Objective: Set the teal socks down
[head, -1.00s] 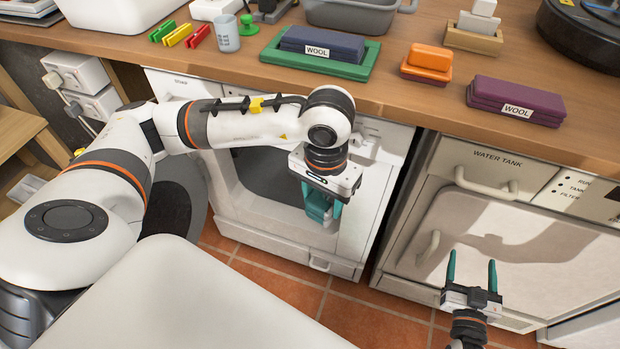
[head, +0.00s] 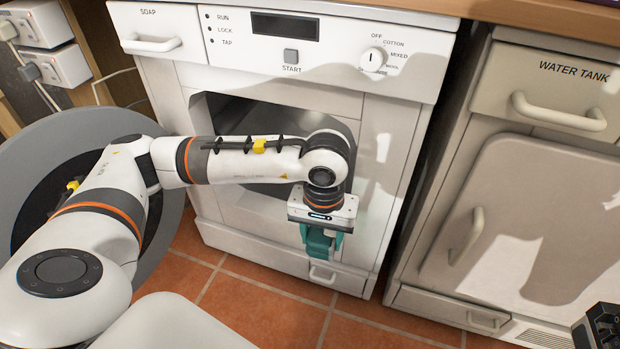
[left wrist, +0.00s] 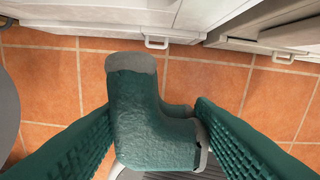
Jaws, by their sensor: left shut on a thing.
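The teal socks (head: 318,243), a bundle with grey ends, hang below my left gripper (head: 320,232) in front of the washing machine's lower front. In the left wrist view the socks (left wrist: 148,125) fill the space between the two ribbed green fingers of my left gripper (left wrist: 152,112), which is shut on them. Orange floor tiles show beyond them, and nothing is seen holding them from below. My right gripper's fingers do not show; only a dark part of mine is at the lower right corner of the head view.
The white washing machine (head: 300,75) has a dark opening (head: 245,115) behind my left forearm. A large grey ring, apparently its open door (head: 50,150), stands at the left. A cabinet marked WATER TANK (head: 545,85) is at the right. Tiled floor (head: 250,296) shows in front.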

